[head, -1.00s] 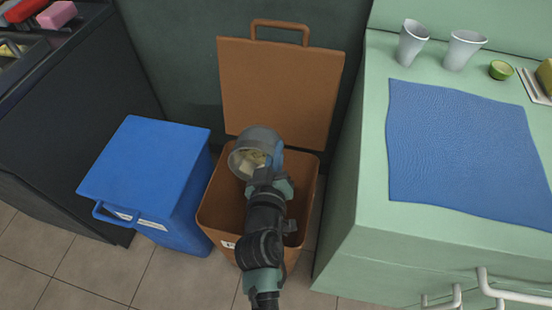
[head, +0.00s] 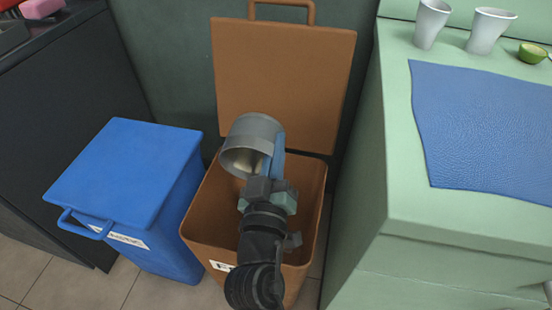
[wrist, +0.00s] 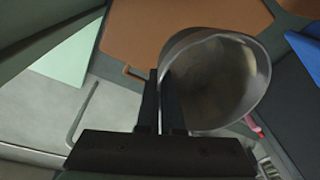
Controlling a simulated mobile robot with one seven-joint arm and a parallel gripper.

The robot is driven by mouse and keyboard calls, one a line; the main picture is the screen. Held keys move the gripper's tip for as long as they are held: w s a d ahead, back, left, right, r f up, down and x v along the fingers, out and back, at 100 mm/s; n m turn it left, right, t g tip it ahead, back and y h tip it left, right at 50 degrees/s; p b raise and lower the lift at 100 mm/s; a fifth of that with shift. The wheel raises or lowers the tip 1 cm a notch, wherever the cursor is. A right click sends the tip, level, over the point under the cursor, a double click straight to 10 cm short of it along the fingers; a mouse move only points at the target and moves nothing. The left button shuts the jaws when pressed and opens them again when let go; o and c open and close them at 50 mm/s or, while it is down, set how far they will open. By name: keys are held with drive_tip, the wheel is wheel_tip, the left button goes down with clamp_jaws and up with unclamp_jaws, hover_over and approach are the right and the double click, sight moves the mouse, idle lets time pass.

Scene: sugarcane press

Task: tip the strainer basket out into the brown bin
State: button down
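The strainer basket (head: 250,140) is a grey metal cup with a blue handle (head: 279,158). It hangs in the air over the back of the open brown bin (head: 207,214), tipped with its mouth facing left and down. A pale patch shows inside its mouth; how much it holds I cannot tell. My gripper (head: 270,182) is shut on the handle side of the basket, above the bin opening. In the wrist view, the basket (wrist: 220,80) is beside the two dark fingers (wrist: 161,95). The bin's floor is mostly hidden by my arm.
The brown lid (head: 280,85) stands open behind the bin. A closed blue bin (head: 130,170) is close on the left. A green counter (head: 400,200) with a blue mat (head: 490,130) and two cups (head: 432,24) is on the right. A dark counter (head: 60,100) is far left.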

drive_tip(key=shift+s+f+t+b, duration=0.2)
drive_tip(key=shift+f+t+b, duration=0.35)
drive_tip(key=shift+b, duration=2.3)
drive_tip(key=shift+s+r+t+b, duration=0.1)
drive_tip(key=shift+r+t+b, duration=0.4)
drive_tip(key=shift+b, duration=0.85)
drive_tip(key=shift+a, duration=0.1)
